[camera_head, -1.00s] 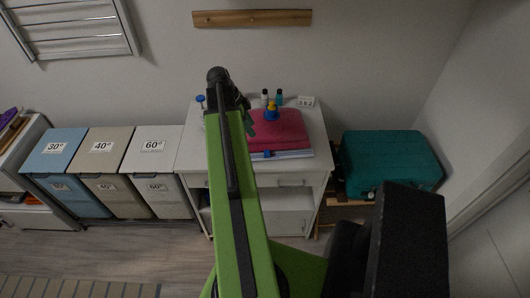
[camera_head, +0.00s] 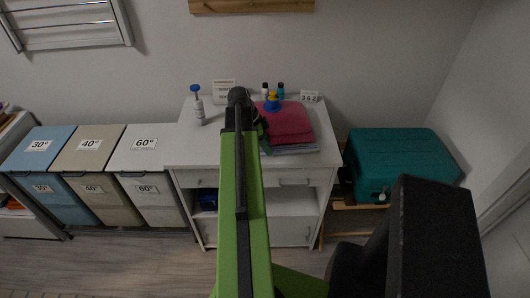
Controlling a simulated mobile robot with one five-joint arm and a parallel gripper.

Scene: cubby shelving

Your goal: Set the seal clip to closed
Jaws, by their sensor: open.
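I cannot make out the seal clip for certain. A folded red item (camera_head: 291,125) lies on a pale flat stack on the white cabinet top (camera_head: 190,150). A small blue and yellow figure (camera_head: 272,103) stands at its back left. My green arm reaches up the middle and hides part of the cabinet top. My gripper (camera_head: 262,138) is mostly hidden behind the arm's dark end, beside the left edge of the red item. It is open, and I cannot tell whether it touches anything.
A blue-topped pump bottle (camera_head: 198,108), a white sign (camera_head: 222,88), small bottles (camera_head: 280,91) and a number block (camera_head: 309,97) stand on the cabinet. Laundry bins (camera_head: 90,150) stand left, a teal case (camera_head: 405,165) right. A wooden rail (camera_head: 250,6) is above.

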